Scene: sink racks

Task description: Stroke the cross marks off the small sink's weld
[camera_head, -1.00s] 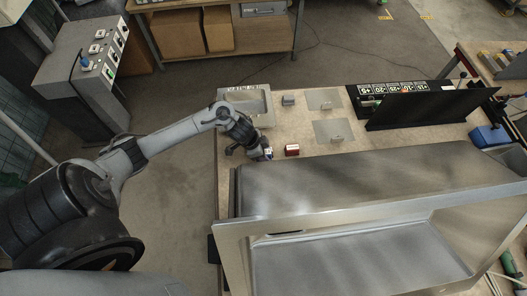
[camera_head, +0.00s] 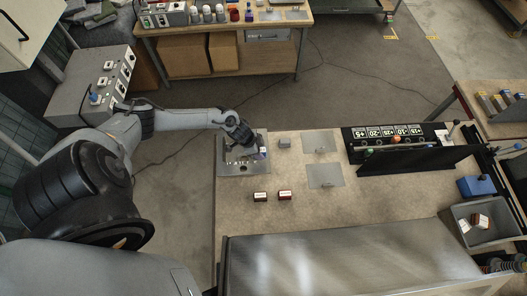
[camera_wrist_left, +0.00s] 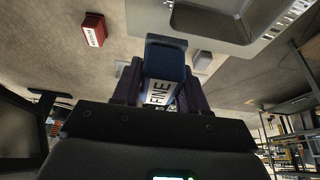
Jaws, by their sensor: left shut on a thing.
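The small sink (camera_head: 232,168) lies at the left end of the bench, with a row of small marks along its near rim that are too fine to make out. My left gripper (camera_head: 256,152) is over the sink's right part, shut on a blue block (camera_wrist_left: 168,62) with a white label reading FINE. In the wrist view the sink (camera_wrist_left: 150,18) is just beyond the block; I cannot tell whether they touch. A dark brown block (camera_head: 260,197) and a red block (camera_head: 284,195) stand on the bench in front of the sink. My right gripper is not in view.
Two flat plates (camera_head: 320,141) and a small grey block (camera_head: 284,143) lie right of the small sink. A dark panel stands by a numbered board (camera_head: 395,132). A grey bin (camera_head: 460,212) holds blocks at right.

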